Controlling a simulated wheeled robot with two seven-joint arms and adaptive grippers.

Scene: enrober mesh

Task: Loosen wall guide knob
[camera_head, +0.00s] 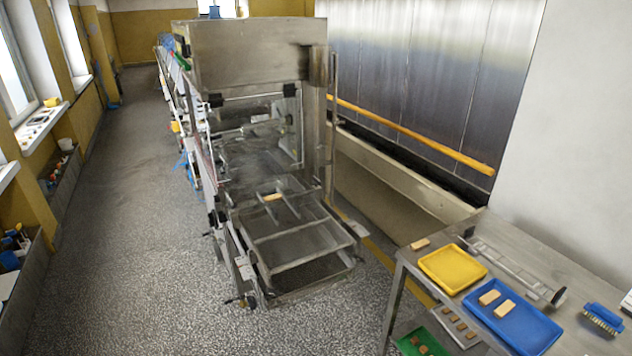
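The steel enrober machine (250,55) stands in the middle of the view, with its mesh frame (305,243) sticking out toward me at the front. Small dark knobs or handles show along its lower left side, one at the front left corner (235,300). I cannot tell which of them is the wall guide knob. A long pale slatted piece with a dark round end (559,296) lies on the steel table at the right. Neither of my grippers is in view.
The steel table (408,262) at the right holds a yellow tray (453,268), a blue tray (535,330) with tan blocks and a blue brush (603,318). A yellow rail (410,135) runs along the right wall. The speckled floor (135,250) left of the machine is clear.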

